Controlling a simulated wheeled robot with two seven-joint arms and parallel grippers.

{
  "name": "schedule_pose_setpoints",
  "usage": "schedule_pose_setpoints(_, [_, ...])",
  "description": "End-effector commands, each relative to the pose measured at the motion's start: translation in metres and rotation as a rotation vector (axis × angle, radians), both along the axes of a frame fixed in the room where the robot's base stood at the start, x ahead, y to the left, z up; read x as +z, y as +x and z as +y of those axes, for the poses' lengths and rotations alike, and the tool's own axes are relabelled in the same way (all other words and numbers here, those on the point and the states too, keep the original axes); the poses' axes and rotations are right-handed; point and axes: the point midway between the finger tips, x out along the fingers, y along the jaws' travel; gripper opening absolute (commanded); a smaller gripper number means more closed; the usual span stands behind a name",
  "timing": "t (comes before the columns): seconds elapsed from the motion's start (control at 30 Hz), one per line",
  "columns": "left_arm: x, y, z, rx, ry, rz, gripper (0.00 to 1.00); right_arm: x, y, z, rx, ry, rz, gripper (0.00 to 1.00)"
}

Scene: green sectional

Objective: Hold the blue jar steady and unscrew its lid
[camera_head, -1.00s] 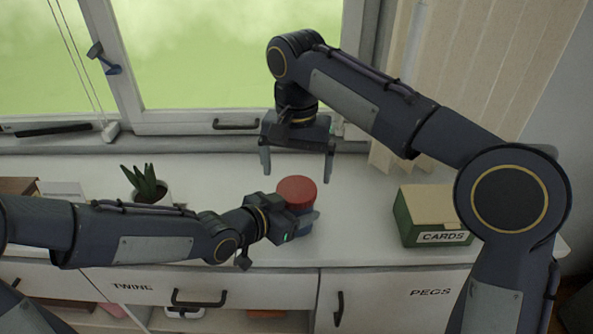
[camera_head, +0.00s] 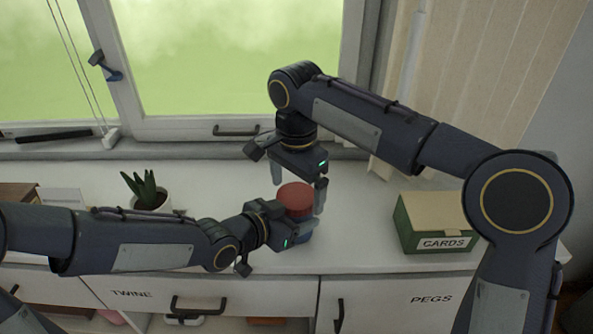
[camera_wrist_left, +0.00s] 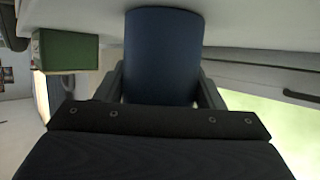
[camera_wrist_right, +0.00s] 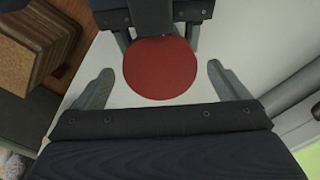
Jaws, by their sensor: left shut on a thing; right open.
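The blue jar stands upright on the white counter; its blue body (camera_wrist_left: 163,55) fills the middle of the left wrist view, and a little shows in the head view (camera_head: 302,234). Its red lid (camera_head: 296,197) is on top, and shows as a red disc in the right wrist view (camera_wrist_right: 160,68). My left gripper (camera_head: 290,222) is shut on the jar body from the left, below the lid. My right gripper (camera_head: 298,190) points down over the lid, open. Its fingers are on either side of the lid with gaps, as the right wrist view shows (camera_wrist_right: 160,90).
A green box labelled CARDS (camera_head: 432,225) stands on the counter (camera_head: 355,215) to the right. A potted plant (camera_head: 147,190) stands behind my left arm. The window (camera_head: 225,60) is behind. Drawers marked TWINE and PEGS are below the counter.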

Motion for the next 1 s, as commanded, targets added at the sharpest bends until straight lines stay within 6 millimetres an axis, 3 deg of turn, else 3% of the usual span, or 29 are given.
schedule_pose_setpoints(0.4, [0.0003, 0.0001, -0.0001, 0.0, -0.001, -0.001, 0.0, -0.0109, -0.0003, 0.0003, 0.002, 0.001, -0.001, 0.95])
schedule_pose_setpoints(0.8, [0.0003, 0.0001, -0.0001, 0.0, -0.001, -0.001, 0.0, -0.0106, -0.0003, 0.0003, 0.002, 0.001, -0.001, 0.44])
schedule_pose_setpoints(1.0, [0.0003, 0.0001, -0.0001, 0.0, -0.001, -0.001, 0.0, -0.0104, -0.0003, 0.0003, 0.139, 0.001, -0.001, 0.44])
